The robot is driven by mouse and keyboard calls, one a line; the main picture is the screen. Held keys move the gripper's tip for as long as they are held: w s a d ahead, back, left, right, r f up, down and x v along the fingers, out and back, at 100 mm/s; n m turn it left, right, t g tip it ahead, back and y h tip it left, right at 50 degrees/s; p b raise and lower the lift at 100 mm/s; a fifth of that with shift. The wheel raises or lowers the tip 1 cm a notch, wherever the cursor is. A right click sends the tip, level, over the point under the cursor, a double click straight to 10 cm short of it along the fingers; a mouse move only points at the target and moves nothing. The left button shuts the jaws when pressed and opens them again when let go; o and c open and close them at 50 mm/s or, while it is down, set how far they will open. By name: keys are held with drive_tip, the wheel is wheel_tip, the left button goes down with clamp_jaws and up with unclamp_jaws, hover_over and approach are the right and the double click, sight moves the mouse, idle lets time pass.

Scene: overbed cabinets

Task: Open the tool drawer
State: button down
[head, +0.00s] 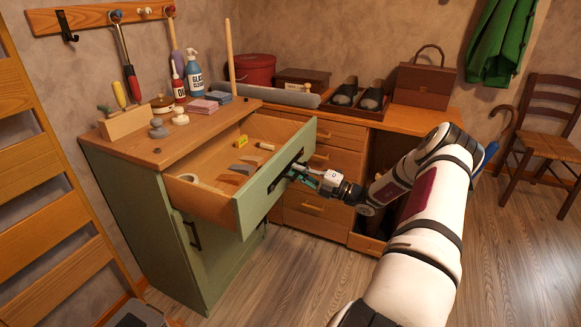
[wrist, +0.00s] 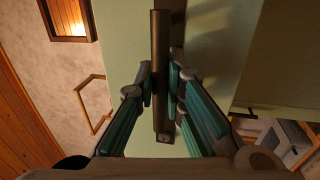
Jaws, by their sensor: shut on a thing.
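The tool drawer (head: 262,187) is the top drawer of the green cabinet (head: 147,213) and stands pulled well out, with its inside showing. A roll of tape, a yellow item and several small tools lie in it. Its dark bar handle (wrist: 160,75) runs upright in the wrist view, in front of the green drawer front (wrist: 125,30). My gripper (head: 296,173) is at the drawer front in the head view. In the wrist view my gripper (wrist: 161,90) has a finger on each side of the handle and is shut on it.
The cabinet's wooden top (head: 200,125) holds bottles, a tool block and small items. A wooden desk (head: 415,118) with several drawers stands behind. A chair (head: 550,140) is at the right. Open wood floor (head: 270,285) lies in front of the cabinet.

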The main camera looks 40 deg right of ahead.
drive_tip(key=shift+s, duration=0.2)
drive_tip(key=c, duration=1.7)
unclamp_jaws()
drive_tip(key=shift+o, duration=0.2)
drive_tip(key=shift+d, duration=0.1)
drive_tip(key=v, duration=1.2)
drive_tip(key=shift+s+f, duration=0.1)
